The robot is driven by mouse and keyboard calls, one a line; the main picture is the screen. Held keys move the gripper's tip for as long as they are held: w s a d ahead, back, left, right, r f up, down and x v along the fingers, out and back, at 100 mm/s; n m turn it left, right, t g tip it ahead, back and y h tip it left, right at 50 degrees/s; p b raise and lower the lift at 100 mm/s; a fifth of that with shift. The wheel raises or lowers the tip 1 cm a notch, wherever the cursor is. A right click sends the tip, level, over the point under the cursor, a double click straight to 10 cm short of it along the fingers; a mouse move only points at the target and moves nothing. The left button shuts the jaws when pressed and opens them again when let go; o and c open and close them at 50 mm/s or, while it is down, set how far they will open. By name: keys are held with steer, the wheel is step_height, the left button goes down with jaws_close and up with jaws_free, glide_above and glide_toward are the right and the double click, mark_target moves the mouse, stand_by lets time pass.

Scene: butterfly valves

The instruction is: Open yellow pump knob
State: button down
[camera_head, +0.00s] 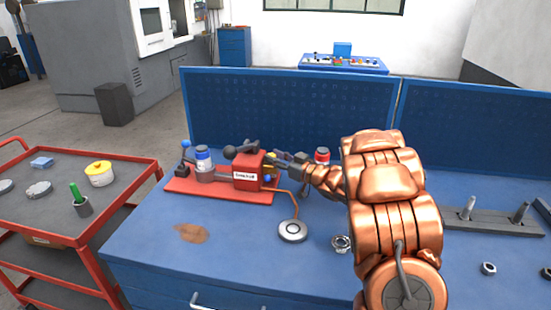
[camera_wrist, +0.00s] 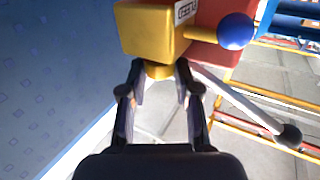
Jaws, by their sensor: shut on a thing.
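The pump has a red block (camera_head: 247,173) with a white label, mounted on a red base plate (camera_head: 200,188) on the blue workbench. My gripper (camera_head: 277,160) reaches in from the right at the block's right side. In the wrist view, a yellow block (camera_wrist: 150,32) with a small label fills the top. The yellow knob (camera_wrist: 159,71) sticks out of it towards me. My gripper (camera_wrist: 159,75) has one fingertip on each side of this knob and is shut on it. The fingertips partly hide the knob's sides. In the head view the knob is mostly hidden.
A blue ball (camera_wrist: 236,31) and a pale rod with a dark ball end (camera_wrist: 287,135) stand close right of the fingers. A thin copper pipe runs to a round grey disc (camera_head: 292,231). A blue perforated panel (camera_head: 290,108) stands behind. A red cart (camera_head: 130,157) is left.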

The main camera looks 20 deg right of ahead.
stand_by(0.8)
steer(key=c, duration=0.8)
jaws_free()
steer(key=shift+c, duration=0.2)
steer(key=v, duration=1.2)
steer(key=shift+d, duration=0.1)
